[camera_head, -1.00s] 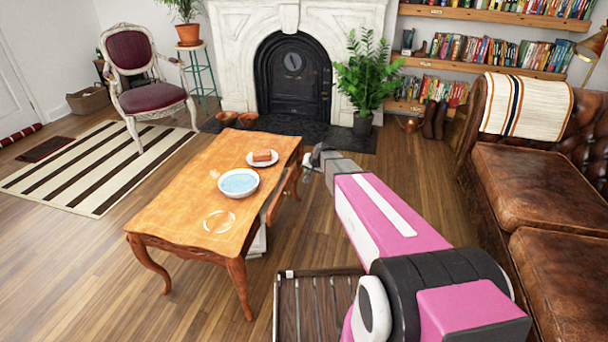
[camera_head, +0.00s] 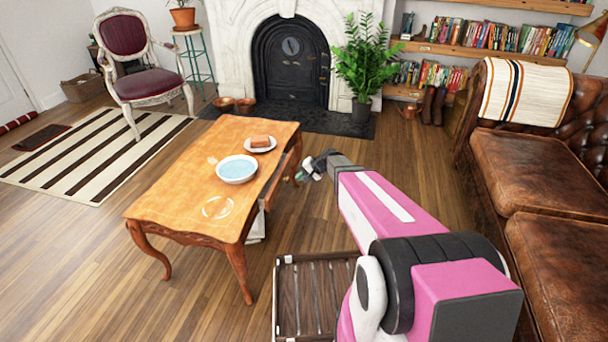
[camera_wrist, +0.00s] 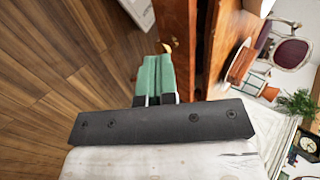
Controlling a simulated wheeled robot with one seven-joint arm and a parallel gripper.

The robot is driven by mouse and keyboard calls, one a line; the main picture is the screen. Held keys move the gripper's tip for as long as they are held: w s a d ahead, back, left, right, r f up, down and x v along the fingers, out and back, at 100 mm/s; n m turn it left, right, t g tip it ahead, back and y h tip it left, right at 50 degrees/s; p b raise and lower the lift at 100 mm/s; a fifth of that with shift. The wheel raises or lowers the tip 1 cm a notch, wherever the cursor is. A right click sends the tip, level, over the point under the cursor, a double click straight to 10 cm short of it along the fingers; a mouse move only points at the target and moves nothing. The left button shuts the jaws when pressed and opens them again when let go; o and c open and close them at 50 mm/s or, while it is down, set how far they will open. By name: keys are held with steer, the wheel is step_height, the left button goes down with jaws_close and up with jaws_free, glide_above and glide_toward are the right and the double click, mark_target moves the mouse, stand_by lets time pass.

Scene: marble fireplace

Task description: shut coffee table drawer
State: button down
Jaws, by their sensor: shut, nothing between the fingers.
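The wooden coffee table (camera_head: 170,203) stands left of the middle in the head view. Its drawer (camera_head: 279,181) sticks out on the table's right side, partly open. In the wrist view, the drawer's reddish-brown front (camera_wrist: 178,22) is at the top, with a small brass-coloured knob (camera_wrist: 168,47) on it. My gripper (camera_head: 300,177) is just right of the drawer front. In the wrist view its green fingers (camera_wrist: 156,60) are together and empty, with their tips close to the knob. I cannot tell whether they touch it.
A bowl of blue liquid (camera_head: 237,169), a plate with a brown block (camera_head: 261,144) and a clear round dish (camera_head: 218,207) sit on the tabletop. A leather sofa (camera_head: 540,210) stands at the right.

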mark_target(278, 179)
steer(key=a+f, duration=0.1)
steer(key=a, duration=0.1)
steer(key=w+a+f, duration=0.1)
steer(key=a, duration=0.1)
steer(key=w+a+f, duration=0.1)
steer(key=a, duration=0.1)
steer(key=shift+w+a+f, duration=0.1)
steer(key=shift+a+f, duration=0.2)
steer(key=shift+w+a, duration=0.1)
steer(key=shift+a, duration=0.3)
steer(key=shift+w+a, duration=0.2)
steer(key=shift+a, duration=0.45)
steer(key=shift+w+a, duration=0.2)
steer(key=shift+a, duration=0.4)
steer(key=shift+d, duration=0.1)
